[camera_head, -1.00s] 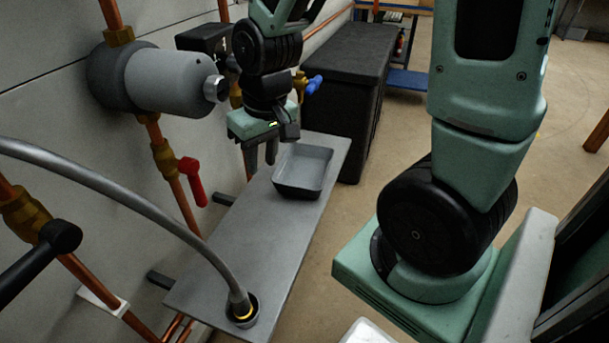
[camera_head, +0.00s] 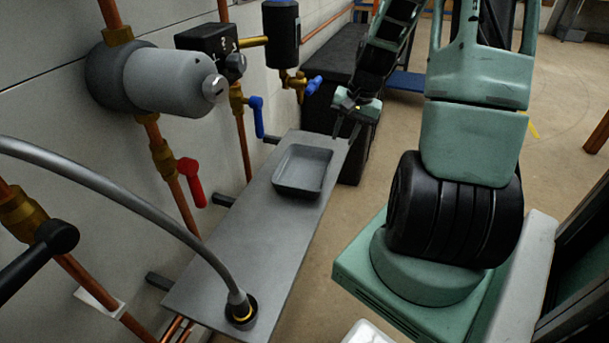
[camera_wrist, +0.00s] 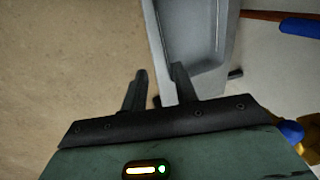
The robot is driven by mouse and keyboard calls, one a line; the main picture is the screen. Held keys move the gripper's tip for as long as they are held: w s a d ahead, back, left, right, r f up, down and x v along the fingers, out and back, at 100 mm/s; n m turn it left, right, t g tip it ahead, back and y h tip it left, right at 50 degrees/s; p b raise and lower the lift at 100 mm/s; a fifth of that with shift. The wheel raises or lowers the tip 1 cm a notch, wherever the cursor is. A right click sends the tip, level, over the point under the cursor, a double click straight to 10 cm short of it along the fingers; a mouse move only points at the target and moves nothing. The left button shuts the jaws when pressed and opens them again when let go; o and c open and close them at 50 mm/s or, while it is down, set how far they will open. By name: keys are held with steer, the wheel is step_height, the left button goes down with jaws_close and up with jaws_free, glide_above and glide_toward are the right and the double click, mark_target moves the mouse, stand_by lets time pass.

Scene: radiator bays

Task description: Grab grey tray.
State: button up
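The grey tray (camera_head: 303,170) is a shallow rectangular dish lying upright and empty on a grey wall shelf (camera_head: 262,222), near its far end. In the wrist view the tray (camera_wrist: 197,35) shows in part, cut off by the top edge. My gripper (camera_head: 346,129) is off the shelf's far right corner, to the right of and beyond the tray. In the wrist view my gripper (camera_wrist: 159,71) has its two fingers apart with nothing between them. The left finger shows over the floor, the right one over the near end of the grey surfaces. Contact cannot be made out.
A hose (camera_head: 165,213) runs down to a socket at the shelf's near end. Along the wall are copper pipes, a red lever (camera_head: 192,182), a blue lever (camera_head: 256,116) and a grey cylinder (camera_head: 168,82). A black chest (camera_head: 327,58) stands behind the shelf.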

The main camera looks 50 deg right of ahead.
steer(key=b+x, duration=0.3)
steer(key=x, duration=1.2)
steer(key=shift+w+r, duration=0.1)
steer(key=shift+w, duration=0.1)
jaws_close()
